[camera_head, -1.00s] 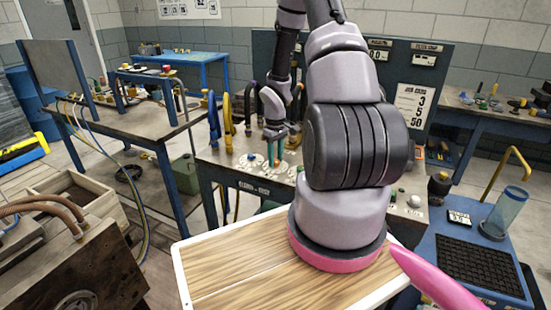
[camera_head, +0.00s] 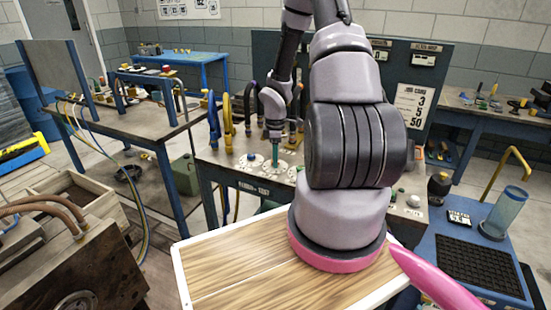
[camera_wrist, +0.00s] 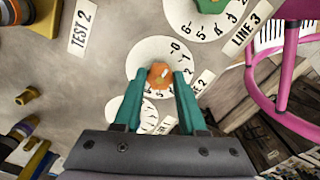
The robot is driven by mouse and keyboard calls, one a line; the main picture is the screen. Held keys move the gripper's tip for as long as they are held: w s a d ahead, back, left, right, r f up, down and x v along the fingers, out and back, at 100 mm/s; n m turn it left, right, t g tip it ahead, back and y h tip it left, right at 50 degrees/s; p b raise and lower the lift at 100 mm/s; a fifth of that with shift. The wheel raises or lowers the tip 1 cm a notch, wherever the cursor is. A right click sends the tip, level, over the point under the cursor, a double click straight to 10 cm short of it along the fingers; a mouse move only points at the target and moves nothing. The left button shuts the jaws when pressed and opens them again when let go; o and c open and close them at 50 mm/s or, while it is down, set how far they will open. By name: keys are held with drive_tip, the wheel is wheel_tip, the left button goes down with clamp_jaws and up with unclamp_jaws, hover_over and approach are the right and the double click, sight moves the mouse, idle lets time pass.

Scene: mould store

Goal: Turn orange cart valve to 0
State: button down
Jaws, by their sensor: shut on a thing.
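The orange valve (camera_wrist: 159,76) is a small knob in the middle of a white numbered dial (camera_wrist: 147,54) in the wrist view. My gripper (camera_wrist: 160,78) has its teal fingers on both sides of the knob, shut on it. The 0 shows at the dial's upper right; which number the knob points to, I cannot tell. In the head view my gripper (camera_head: 275,163) reaches straight down to the dial panel (camera_head: 232,164), and the orange knob there is hidden by the fingers.
A green knob (camera_wrist: 210,4) on another dial sits close at upper right, by a LINE 3 label. Upright coloured handles (camera_head: 227,112) stand left of my gripper.

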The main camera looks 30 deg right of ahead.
drive_tip(key=shift+n, duration=0.3)
idle(0.4)
drive_tip(key=shift+c, duration=2.3)
unclamp_jaws()
wheel_tip(320, 180, up, 11)
drive_tip(key=shift+f, duration=0.1)
